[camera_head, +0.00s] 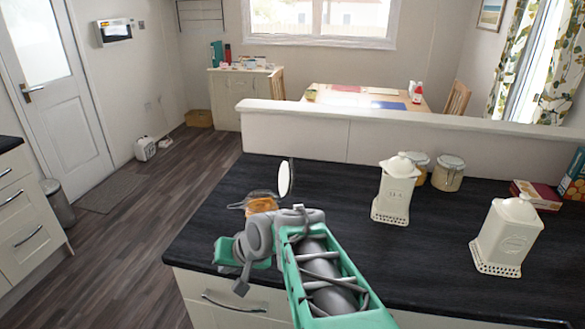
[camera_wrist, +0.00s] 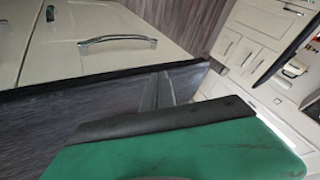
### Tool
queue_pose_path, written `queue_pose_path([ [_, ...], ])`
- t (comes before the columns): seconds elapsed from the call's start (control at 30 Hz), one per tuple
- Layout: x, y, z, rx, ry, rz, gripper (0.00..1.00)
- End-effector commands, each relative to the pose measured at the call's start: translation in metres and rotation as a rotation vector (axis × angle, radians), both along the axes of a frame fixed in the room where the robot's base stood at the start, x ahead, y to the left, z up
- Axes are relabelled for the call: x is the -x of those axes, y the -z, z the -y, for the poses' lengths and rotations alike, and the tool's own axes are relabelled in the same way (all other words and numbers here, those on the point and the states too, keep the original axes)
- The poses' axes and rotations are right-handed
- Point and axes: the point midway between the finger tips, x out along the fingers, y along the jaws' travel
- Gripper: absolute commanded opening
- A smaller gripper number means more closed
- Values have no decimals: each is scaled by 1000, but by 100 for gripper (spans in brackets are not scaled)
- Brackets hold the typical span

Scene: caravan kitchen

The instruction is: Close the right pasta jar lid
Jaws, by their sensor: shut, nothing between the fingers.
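A glass jar with orange contents (camera_head: 262,203) stands on the dark worktop, partly hidden behind my arm. Its round lid (camera_head: 286,179) stands up on edge at the jar's back right, so the jar is open. A wire clasp sticks out at its left. My gripper (camera_head: 228,254) is low at the worktop's front left edge, in front and left of the jar, apart from it. It is shut and empty. In the wrist view my gripper (camera_wrist: 165,92) shows at the worktop edge; no jar is in that view.
Two cream canisters (camera_head: 396,190) (camera_head: 507,237) stand on the worktop to the right. Two closed glass jars (camera_head: 448,173) (camera_head: 418,166) stand by the low wall (camera_head: 400,148). Drawers with handles (camera_wrist: 118,41) are below the worktop (camera_head: 345,185). The worktop between jar and canisters is clear.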

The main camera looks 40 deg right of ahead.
Motion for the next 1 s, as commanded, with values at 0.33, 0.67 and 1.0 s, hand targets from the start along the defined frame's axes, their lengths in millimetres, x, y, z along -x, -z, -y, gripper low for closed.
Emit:
queue_pose_path([
  [0.33, 14, -97, 237, -773, 719, 692, 0],
  [0.67, 47, -136, 290, -966, 816, 898, 0],
  [1.0, -24, -140, 305, -963, 814, 895, 0],
])
